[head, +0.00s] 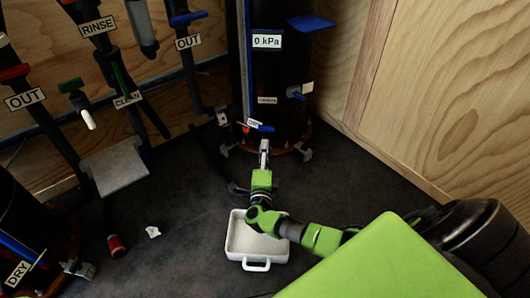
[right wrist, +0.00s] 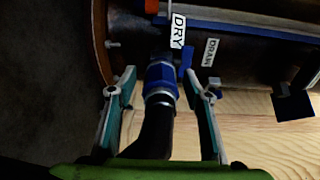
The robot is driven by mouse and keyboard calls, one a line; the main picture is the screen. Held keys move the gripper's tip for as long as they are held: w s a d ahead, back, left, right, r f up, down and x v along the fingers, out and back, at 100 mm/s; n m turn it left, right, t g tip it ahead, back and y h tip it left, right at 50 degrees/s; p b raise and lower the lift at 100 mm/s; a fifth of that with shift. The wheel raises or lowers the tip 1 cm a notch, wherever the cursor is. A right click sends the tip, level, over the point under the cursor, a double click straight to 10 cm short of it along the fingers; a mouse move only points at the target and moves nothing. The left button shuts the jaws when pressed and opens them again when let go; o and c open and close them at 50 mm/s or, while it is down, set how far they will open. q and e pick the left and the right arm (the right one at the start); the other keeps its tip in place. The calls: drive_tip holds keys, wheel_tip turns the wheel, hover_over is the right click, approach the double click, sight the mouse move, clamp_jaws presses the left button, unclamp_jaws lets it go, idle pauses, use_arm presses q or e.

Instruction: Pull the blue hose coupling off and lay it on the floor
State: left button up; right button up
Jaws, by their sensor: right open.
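The blue hose coupling (right wrist: 160,77) sits on the end of a black hose (right wrist: 154,130) in the right wrist view, joined to the base of the dark filter tank. My right gripper (right wrist: 160,84) is open, with one finger on each side of the coupling; I cannot tell whether either touches it. In the head view my right gripper (head: 264,150) reaches the foot of the black tank (head: 279,88) and mostly hides the coupling. My left gripper is not in view.
A white tray (head: 232,243) lies on the dark floor (head: 190,215) below my right arm. A red-and-dark fitting (head: 116,246) and a white scrap (head: 153,232) lie to the left. Labelled pipes line the left wall. Wooden walls bound the back and right.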

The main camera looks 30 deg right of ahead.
idle(0.5)
drive_tip(key=shift+r, duration=0.1)
clamp_jaws()
drive_tip(key=shift+p+v, duration=1.35)
drive_tip(key=shift+v, duration=1.65)
